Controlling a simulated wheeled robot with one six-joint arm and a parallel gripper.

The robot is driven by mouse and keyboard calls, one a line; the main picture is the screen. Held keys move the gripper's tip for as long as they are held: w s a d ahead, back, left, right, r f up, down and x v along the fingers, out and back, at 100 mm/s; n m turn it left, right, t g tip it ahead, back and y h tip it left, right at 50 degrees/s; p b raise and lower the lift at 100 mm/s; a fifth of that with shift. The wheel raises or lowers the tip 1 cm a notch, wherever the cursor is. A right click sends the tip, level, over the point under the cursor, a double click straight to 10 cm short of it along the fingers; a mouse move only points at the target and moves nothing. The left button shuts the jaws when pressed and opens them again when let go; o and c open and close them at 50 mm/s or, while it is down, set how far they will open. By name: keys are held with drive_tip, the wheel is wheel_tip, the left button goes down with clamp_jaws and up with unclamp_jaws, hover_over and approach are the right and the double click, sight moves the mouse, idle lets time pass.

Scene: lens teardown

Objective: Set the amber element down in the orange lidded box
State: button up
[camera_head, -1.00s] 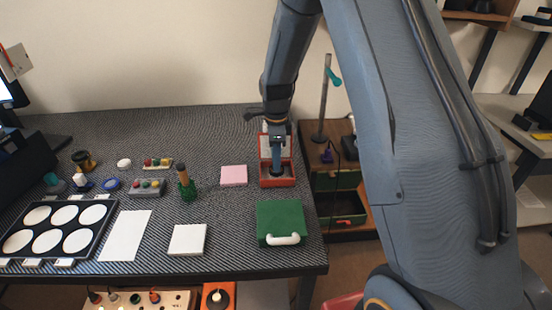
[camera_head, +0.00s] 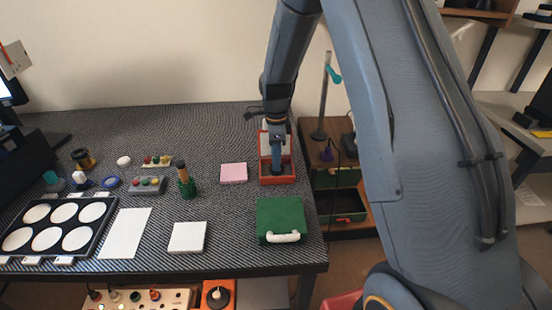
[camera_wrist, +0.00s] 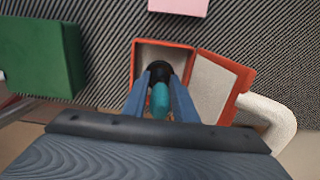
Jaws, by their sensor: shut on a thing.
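The orange lidded box (camera_head: 278,181) stands open near the right end of the bench. In the wrist view its rim (camera_wrist: 165,42) is at upper centre, and its open lid (camera_wrist: 222,88) with a pale lining lies to the right. My gripper (camera_head: 277,168) points down into the box. In the wrist view my gripper (camera_wrist: 160,76) is shut on a teal-bodied tool (camera_wrist: 160,100) with a black round end, over the box interior. I cannot see the amber element; anything under the black end is hidden. Whether the tool touches the box floor cannot be told.
A closed green box (camera_head: 281,216) stands in front of the orange box. A pink block (camera_head: 233,173) lies to its left. A white block (camera_head: 187,237), a green holder (camera_head: 187,188) and a black tray with white discs (camera_head: 101,236) are further left. A stand (camera_head: 323,105) rises behind right.

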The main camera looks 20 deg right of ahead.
drive_tip(key=shift+f, duration=0.55)
idle(1.5)
drive_tip(key=shift+r+p, duration=3.15)
drive_tip(key=shift+r, duration=1.9)
drive_tip(key=s+f+n, duration=0.4)
drive_tip(key=s+n, duration=0.4)
drive_tip(key=n, duration=1.2)
